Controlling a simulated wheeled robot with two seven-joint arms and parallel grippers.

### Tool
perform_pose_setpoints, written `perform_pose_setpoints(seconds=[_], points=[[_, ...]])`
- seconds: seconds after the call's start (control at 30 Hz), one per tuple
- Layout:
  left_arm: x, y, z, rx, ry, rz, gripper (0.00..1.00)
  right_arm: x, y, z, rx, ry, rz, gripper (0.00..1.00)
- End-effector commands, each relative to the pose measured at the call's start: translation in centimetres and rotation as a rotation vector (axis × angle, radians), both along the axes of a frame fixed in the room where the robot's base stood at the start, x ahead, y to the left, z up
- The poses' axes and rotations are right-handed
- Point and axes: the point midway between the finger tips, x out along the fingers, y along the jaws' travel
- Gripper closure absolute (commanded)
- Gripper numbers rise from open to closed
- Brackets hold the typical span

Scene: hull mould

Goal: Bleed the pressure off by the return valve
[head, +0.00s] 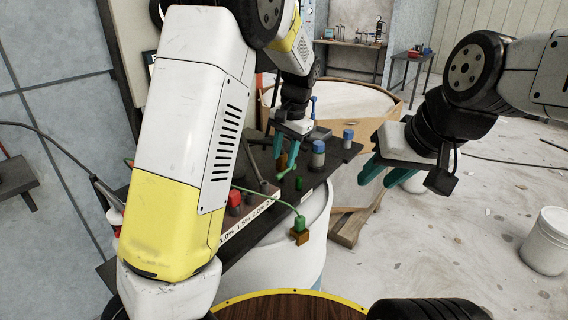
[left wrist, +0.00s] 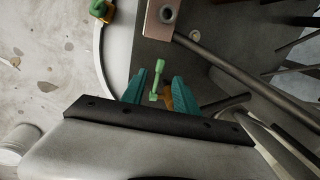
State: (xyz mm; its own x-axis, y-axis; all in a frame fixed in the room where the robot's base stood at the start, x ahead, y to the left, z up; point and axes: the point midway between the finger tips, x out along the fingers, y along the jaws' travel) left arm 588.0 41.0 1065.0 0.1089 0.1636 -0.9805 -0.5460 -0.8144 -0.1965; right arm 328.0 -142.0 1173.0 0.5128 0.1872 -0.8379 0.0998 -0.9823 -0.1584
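The return valve shows a green lever (head: 287,175) low at the dark bench, right below my left gripper (head: 285,155). In the left wrist view the green lever (left wrist: 159,72) and part of the brass-coloured valve body (left wrist: 167,97) lie between the teal fingers of my left gripper (left wrist: 158,90). These fingers are apart, with gaps visible beside the lever. Contact with the valve cannot be told. My right gripper (head: 384,178) is open and empty, in the air right of the bench. The lower valve body is partly hidden by my left gripper.
A dark bench (head: 342,152) carries blue-capped containers (head: 318,152) and a red-topped part (head: 235,198). A green fitting (head: 299,224) on a thin hose hangs at the front edge. A white bucket (head: 545,240) stands on open floor at right.

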Motion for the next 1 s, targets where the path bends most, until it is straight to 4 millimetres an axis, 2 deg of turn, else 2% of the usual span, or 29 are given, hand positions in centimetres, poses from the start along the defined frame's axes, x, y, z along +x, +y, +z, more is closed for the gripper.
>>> perform_pose_setpoints(seconds=[0.1,0.3,0.67,0.7,0.87,1.0], points=[[0.1,0.4,-2.2,0.002,0.004,0.002,0.64,0.0,0.0,0.0,0.0,0.0,0.0,0.64],[0.4,0.8,-4.7,0.0,0.002,0.002,0.64,0.0,0.0,0.0,0.0,0.0,0.0,0.64],[0.6,1.0,-5.4,-0.002,-0.001,0.002,0.64,0.0,0.0,0.0,0.0,0.0,0.0,0.64],[0.6,1.0,-5.4,-0.002,-0.001,0.002,0.66,0.0,0.0,0.0,0.0,0.0,0.0,0.64],[0.6,0.9,-5.4,-0.002,-0.001,0.002,0.97,0.0,0.0,0.0,0.0,0.0,0.0,0.64],[0.6,0.9,-5.4,-0.002,-0.001,0.002,1.0,0.0,0.0,0.0,0.0,0.0,0.0,0.64]])
